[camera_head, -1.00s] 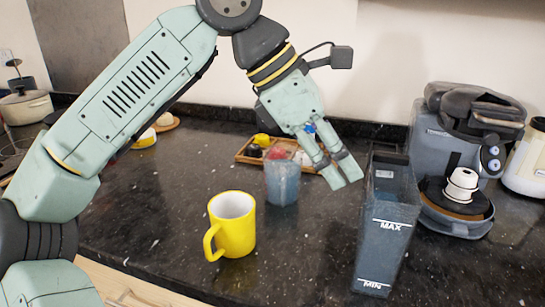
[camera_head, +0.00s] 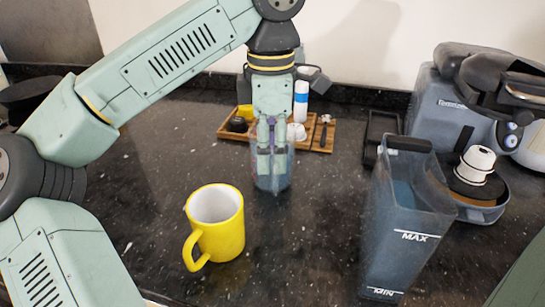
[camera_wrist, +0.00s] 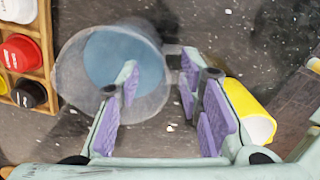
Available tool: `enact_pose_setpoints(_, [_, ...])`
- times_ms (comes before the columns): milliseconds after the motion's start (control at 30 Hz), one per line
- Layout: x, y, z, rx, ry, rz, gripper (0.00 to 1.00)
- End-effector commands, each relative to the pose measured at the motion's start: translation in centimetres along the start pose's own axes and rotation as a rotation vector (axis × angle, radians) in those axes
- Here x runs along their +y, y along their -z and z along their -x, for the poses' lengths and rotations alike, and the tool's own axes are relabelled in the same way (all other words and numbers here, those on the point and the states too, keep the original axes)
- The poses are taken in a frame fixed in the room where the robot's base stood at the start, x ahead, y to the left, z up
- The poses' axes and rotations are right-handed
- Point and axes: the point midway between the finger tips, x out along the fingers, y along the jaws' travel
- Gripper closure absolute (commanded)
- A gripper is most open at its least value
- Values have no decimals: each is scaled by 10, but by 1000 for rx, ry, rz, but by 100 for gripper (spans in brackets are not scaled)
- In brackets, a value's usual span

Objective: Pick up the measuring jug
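The measuring jug (camera_head: 284,180), which I take to be the clear bluish cup, stands upright on the dark counter in the head view. In the wrist view the jug (camera_wrist: 85,97) is at upper left, its round rim facing the camera. My gripper (camera_head: 271,172) points down at the jug, its fingers overlapping it. In the wrist view my gripper (camera_wrist: 160,85) is open. Its left finger shows over the jug's mouth and its right finger outside the rim, with the jug's right wall between them. Whether the fingers touch the wall cannot be told.
A yellow mug (camera_head: 220,225) stands in front of the jug. A tall tank marked MAX and MIN (camera_head: 400,215) and a coffee machine (camera_head: 445,105) are at right. A wooden tray (camera_head: 322,135) with small items lies behind. Counter at left is mostly clear.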

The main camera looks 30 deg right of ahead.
Motion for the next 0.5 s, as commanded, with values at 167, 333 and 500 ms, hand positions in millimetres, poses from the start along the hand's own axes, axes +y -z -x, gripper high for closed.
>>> enact_pose_setpoints(167, [-2, -6, -24, -3, 4, -5, 67])
enact_pose_setpoints(333, [-2, -5, -42, -1, 1, -1, 67])
enact_pose_setpoints(500, [-2, -5, -45, -1, 1, -1, 67])
